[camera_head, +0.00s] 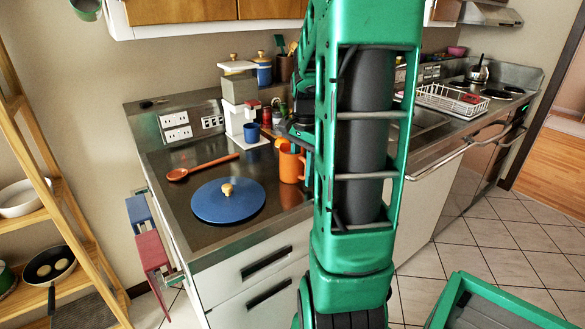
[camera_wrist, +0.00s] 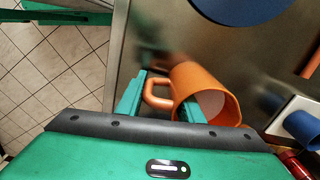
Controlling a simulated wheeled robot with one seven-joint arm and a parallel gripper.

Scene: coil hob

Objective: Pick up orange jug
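The orange jug (camera_head: 291,165) stands upright on the steel counter in the head view, just left of my arm, which hides part of its right side. In the wrist view the orange jug (camera_wrist: 203,84) shows its open mouth, with its handle toward my gripper (camera_wrist: 160,100). My green fingers are apart, with the handle between them. One finger is left of the handle; the other overlaps the jug's rim, and I cannot tell whether it is inside the mouth. I see no clear grip on the handle. In the head view my arm mostly hides the gripper.
A blue lid (camera_head: 228,201) and an orange spoon (camera_head: 203,167) lie on the counter left of the jug. A blue cup (camera_head: 251,133) and a white coffee machine (camera_head: 237,105) stand behind it. A red bottle (camera_head: 266,117) is close by. The counter's front edge is near.

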